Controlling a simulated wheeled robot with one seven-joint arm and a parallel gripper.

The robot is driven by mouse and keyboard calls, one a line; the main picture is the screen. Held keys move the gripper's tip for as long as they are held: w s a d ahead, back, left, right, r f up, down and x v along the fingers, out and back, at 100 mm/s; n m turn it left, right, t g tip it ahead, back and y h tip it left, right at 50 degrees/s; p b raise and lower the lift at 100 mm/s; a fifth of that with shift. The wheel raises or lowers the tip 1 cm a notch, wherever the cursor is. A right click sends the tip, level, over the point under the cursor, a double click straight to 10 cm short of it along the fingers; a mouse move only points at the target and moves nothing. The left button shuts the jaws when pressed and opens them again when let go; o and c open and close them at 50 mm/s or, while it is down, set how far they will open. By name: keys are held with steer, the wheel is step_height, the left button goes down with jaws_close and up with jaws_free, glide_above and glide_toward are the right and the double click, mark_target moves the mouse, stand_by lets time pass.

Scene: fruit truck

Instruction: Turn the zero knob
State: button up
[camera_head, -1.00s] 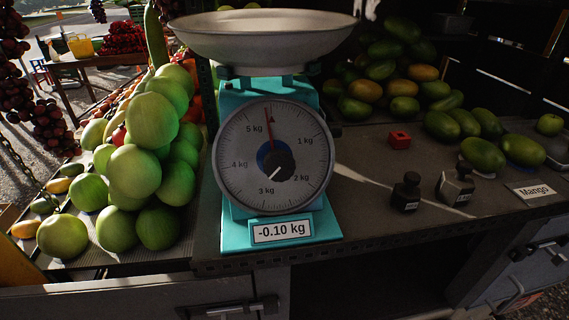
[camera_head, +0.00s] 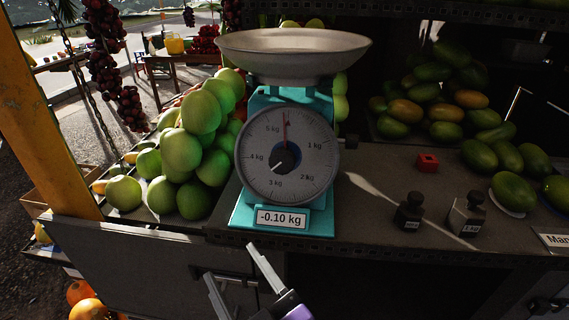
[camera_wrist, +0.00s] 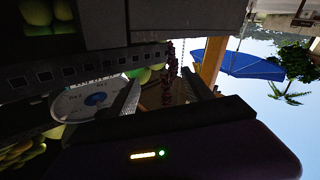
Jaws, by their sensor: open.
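The turquoise scale (camera_head: 287,215) stands on the dark counter, with a round white dial (camera_head: 264,150) and a metal pan (camera_head: 292,53) on top. The red needle points just left of the top, and the label reads -0.10 kg. My gripper (camera_head: 230,266) is open and empty, below and in front of the scale, apart from it.
Green fruit (camera_head: 182,151) is piled close to the scale's left. Two dark weights (camera_head: 410,212) and a red cube (camera_head: 427,163) lie to its right, with mangoes behind. The counter's front edge and a yellow post (camera_head: 45,110) bound the space.

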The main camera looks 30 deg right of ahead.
mark_target(281, 170)
steer(key=d+r+m+g+h, duration=0.1)
steer(key=d+r+m+h, duration=0.1)
steer(key=r+m+h, duration=0.1)
steer(key=w+d+r+m+g+h, duration=0.1)
steer(key=d+r+m+h, duration=0.1)
steer(key=r+m+h, duration=0.2)
steer(key=w+d+r+m+g+h+p, duration=0.1)
steer(key=d+r+m+h, duration=0.2)
steer(key=r+m+h, duration=0.1)
steer(key=shift+r+h, duration=0.4)
steer(key=shift+h, duration=0.1)
steer(key=shift+s+d+r+m+g, duration=0.2)
steer(key=shift+m+g, duration=0.1)
steer(key=shift+m, duration=0.2)
steer(key=shift+w+d+h, duration=0.15)
steer(key=shift+d+h, duration=0.05)
steer(key=shift+h, duration=0.1)
steer(key=shift+w+d+r, duration=0.1)
steer(key=shift+w+d, duration=0.15)
steer(key=shift+w, duration=0.05)
steer(key=p+x, duration=0.2)
steer(key=x, duration=0.4)
steer(key=shift+w+d, duration=0.1)
steer(key=shift+w, duration=0.2)
steer(key=shift+c, duration=0.2)
jaws_close()
steer(key=shift+f, duration=0.25)
